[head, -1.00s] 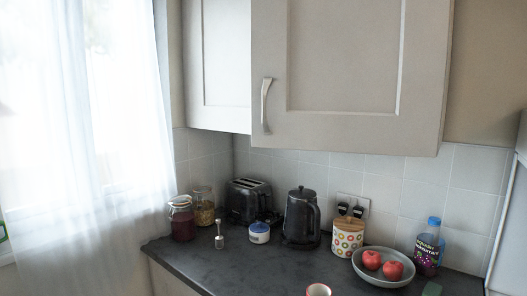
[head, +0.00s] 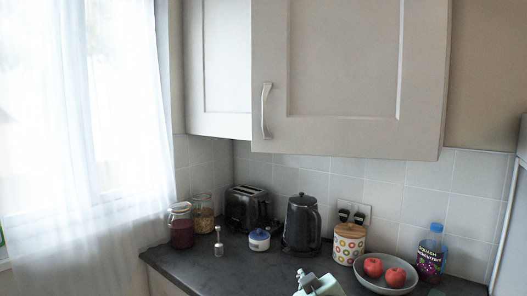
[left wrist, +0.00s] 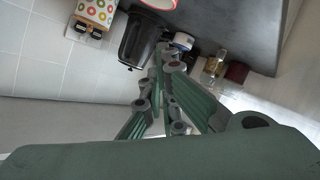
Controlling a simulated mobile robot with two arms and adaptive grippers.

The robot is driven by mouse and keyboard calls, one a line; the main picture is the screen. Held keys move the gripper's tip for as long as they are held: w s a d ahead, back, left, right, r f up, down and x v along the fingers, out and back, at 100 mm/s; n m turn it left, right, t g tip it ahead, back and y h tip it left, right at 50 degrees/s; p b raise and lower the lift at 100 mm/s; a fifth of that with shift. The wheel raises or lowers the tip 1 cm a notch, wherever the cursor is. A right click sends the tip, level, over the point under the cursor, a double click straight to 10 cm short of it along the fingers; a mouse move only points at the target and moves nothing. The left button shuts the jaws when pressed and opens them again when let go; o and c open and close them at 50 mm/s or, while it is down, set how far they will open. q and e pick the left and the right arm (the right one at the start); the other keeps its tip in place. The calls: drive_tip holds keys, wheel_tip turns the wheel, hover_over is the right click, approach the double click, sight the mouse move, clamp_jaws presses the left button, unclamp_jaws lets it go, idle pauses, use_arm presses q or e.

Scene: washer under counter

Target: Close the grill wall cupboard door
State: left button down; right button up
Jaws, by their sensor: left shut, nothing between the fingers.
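The wall cupboard door (head: 343,60) is a large cream panel at the top middle of the head view. Its curved metal handle (head: 266,110) is near the lower left corner. No cupboard interior shows, and I cannot tell how far open the door stands. A narrower cupboard door (head: 220,60) is to its left. My left gripper (head: 306,279) is at the bottom edge of the head view, well below the handle and apart from the door. In the left wrist view the left gripper (left wrist: 168,58) is shut and empty above the worktop. My right gripper is not in view.
The dark worktop (head: 200,272) holds a toaster (head: 247,207), kettle (head: 301,222), jars (head: 182,225), spotted canister (head: 348,244), bowl of red fruit (head: 384,277) and bottle (head: 431,254). A curtained window (head: 85,130) is at left. The space before the door looks clear.

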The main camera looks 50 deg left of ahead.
sight(270, 146)
use_arm(q)
drive_tip(key=s+a+r+n+g+y, duration=0.2)
drive_tip(key=r+n, duration=0.4)
drive_tip(key=r, duration=0.4)
drive_tip(key=s+a+r+n+g+y, duration=0.1)
drive_tip(key=s+a+r+n+y, duration=0.15)
drive_tip(key=r+n, duration=0.55)
drive_tip(key=s+a+r+n+g+y, duration=0.1)
drive_tip(key=a+r+n+g+y, duration=0.15)
drive_tip(key=r, duration=0.95)
drive_tip(key=shift+n+t, duration=0.35)
drive_tip(key=shift+n, duration=0.1)
drive_tip(key=w+p+x, duration=0.1)
drive_tip(key=p+x, duration=0.1)
drive_tip(key=x, duration=0.1)
drive_tip(key=p+x, duration=0.2)
drive_tip(key=x, duration=0.2)
drive_tip(key=w+p+x, duration=0.1)
drive_tip(key=p+x, duration=0.1)
drive_tip(key=x, duration=0.2)
drive_tip(key=shift+w+d, duration=0.2)
drive_tip(key=shift+w, duration=0.1)
drive_tip(key=shift+w+a+f, duration=0.15)
drive_tip(key=shift+w+a, duration=0.05)
drive_tip(key=shift+w, duration=0.25)
